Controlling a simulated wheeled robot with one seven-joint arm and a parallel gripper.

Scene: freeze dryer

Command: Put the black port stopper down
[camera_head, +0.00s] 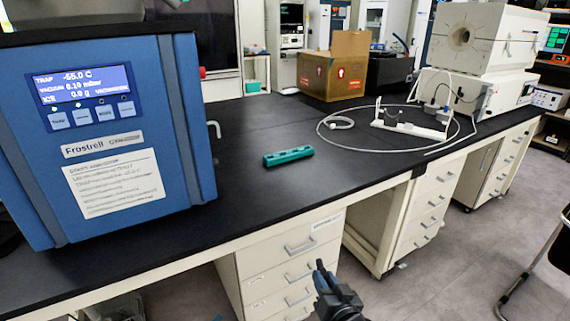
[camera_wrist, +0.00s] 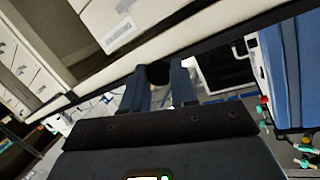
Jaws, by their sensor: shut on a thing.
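My gripper (camera_head: 323,276) is low in the head view, in front of the white drawers and below the bench top. In the wrist view its two blue-grey fingers (camera_wrist: 160,88) are shut on the black port stopper (camera_wrist: 158,73), a dark round piece at their tips. In the head view the stopper is hard to tell from the dark gripper. A teal block (camera_head: 288,156), seemingly a small rack, lies on the black bench top (camera_head: 240,205) near its front edge. The blue freeze dryer (camera_head: 190,130) stands on the bench at left.
The bench top around the teal block is clear. Farther back are a cardboard box (camera_head: 335,68), a looped white cable (camera_head: 330,137) and a white furnace-like unit (camera_head: 485,38). In the wrist view, coloured valves (camera_wrist: 266,112) show beside the blue dryer. A bench edge crosses that view.

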